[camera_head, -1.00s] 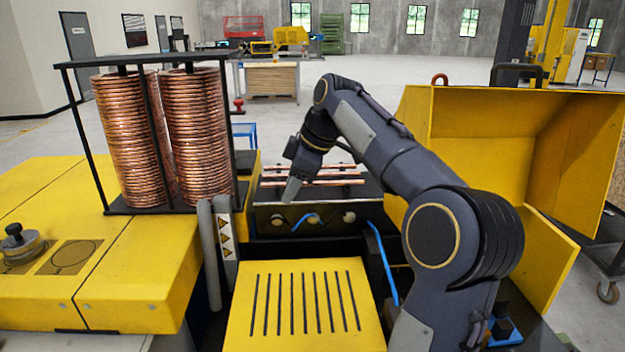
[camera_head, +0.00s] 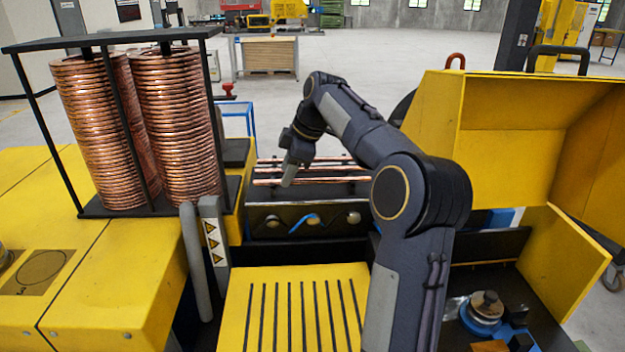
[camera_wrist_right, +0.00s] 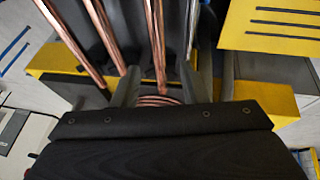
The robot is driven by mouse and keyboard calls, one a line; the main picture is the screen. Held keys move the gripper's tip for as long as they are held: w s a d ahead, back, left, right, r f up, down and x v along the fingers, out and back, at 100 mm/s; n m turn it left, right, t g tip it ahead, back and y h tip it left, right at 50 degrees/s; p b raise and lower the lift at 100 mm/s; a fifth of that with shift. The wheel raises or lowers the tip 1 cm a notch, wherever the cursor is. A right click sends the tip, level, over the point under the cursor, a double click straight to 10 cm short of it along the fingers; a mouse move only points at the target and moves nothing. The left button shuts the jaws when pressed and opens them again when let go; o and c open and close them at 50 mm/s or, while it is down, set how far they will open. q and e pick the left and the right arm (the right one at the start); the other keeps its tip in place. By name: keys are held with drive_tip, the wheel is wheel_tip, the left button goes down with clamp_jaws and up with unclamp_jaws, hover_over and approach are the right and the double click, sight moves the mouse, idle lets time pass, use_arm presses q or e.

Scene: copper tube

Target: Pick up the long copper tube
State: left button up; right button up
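Several copper tubes (camera_head: 325,180) lie side by side, running left to right, on a dark rack behind a black panel in the head view. I cannot tell which is the long one. My right gripper (camera_head: 289,178) points down at the front tubes, near their left part. In the right wrist view, its two fingers (camera_wrist_right: 160,84) stand apart with a copper tube (camera_wrist_right: 155,40) between them in the picture. Other tubes (camera_wrist_right: 68,45) lie to the left there. Contact with a tube cannot be told. My left gripper is not in view.
Two copper coil stacks (camera_head: 175,125) stand in a black frame left of the rack. A yellow open cover (camera_head: 510,125) rises on the right. A slotted yellow plate (camera_head: 290,310) lies in front. A grey post pair with warning signs (camera_head: 212,240) stands front left.

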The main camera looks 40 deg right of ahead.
drive_tip(key=shift+x, duration=0.9)
drive_tip(key=shift+c, duration=0.4)
clamp_jaws()
drive_tip(key=shift+r, duration=0.15)
